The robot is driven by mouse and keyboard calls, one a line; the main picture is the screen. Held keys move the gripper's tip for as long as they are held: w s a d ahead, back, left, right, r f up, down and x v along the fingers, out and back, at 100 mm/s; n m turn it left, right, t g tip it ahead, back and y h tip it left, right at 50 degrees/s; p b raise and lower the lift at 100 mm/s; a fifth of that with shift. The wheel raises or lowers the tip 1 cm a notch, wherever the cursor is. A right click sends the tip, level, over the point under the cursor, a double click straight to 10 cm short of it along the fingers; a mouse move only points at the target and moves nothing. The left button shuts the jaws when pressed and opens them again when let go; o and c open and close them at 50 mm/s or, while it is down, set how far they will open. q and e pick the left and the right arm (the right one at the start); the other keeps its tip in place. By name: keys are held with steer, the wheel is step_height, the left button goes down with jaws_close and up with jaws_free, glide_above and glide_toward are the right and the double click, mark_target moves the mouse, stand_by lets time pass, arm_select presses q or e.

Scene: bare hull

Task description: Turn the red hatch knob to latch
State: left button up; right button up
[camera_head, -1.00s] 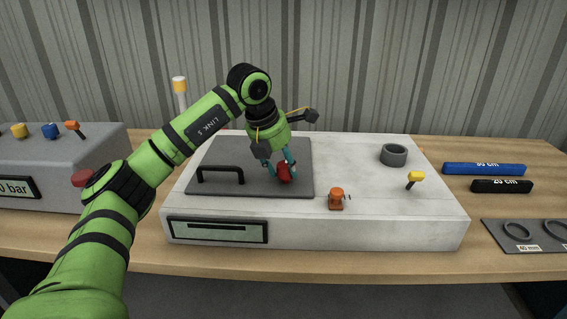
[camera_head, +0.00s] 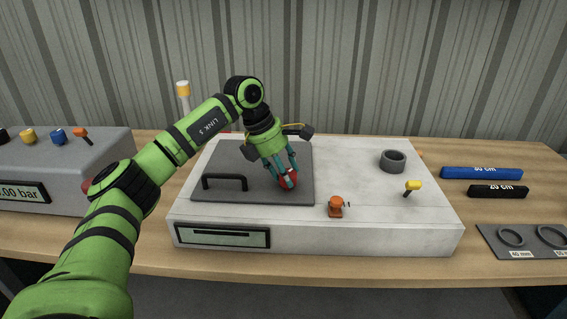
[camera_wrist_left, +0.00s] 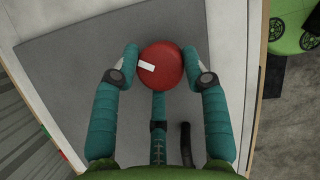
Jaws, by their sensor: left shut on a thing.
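The red hatch knob (camera_head: 288,181) is on the right part of the dark grey hatch plate (camera_head: 225,160), which lies on top of the white box (camera_head: 390,225). In the left wrist view the round red knob (camera_wrist_left: 161,67) carries a white mark at its left side. My left gripper (camera_head: 285,176) is shut on the knob. In the left wrist view its teal fingers (camera_wrist_left: 162,75) lie on the left and right sides of the knob, with another finger below it. A black handle (camera_head: 225,180) stands on the plate to the left of the knob. My right gripper is not in view.
On the box, an orange part (camera_head: 336,206), a yellow-topped lever (camera_head: 412,187) and a grey ring (camera_head: 393,161) stand right of the plate. A grey console (camera_head: 60,165) is at the left. Blue (camera_head: 482,173) and black (camera_head: 498,191) bars lie at the right.

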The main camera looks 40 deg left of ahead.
arm_select(q)
steer(key=m, duration=0.1)
steer(key=m+p, duration=0.2)
steer(key=shift+w+d+r+g+h, duration=0.15)
steer(key=shift+d+r+g+h, duration=0.1)
steer(key=shift+g+h, duration=0.15)
steer(key=m+g+p, duration=0.1)
steer(key=m, duration=0.1)
steer(key=shift+w+f+m, duration=0.1)
steer(key=shift+m, duration=0.2)
steer(key=m+g+p, duration=0.1)
steer(key=m, duration=0.1)
steer(key=shift+f+m+h, duration=0.1)
steer(key=shift+m+h, duration=0.2)
steer(key=shift+f+m+g+p, duration=0.15)
steer(key=shift+m+g+p, duration=0.35)
steer(key=shift+m, duration=0.9)
steer(key=shift+a+f, duration=0.1)
steer(key=o, duration=1.1)
steer(key=shift+r, duration=0.2)
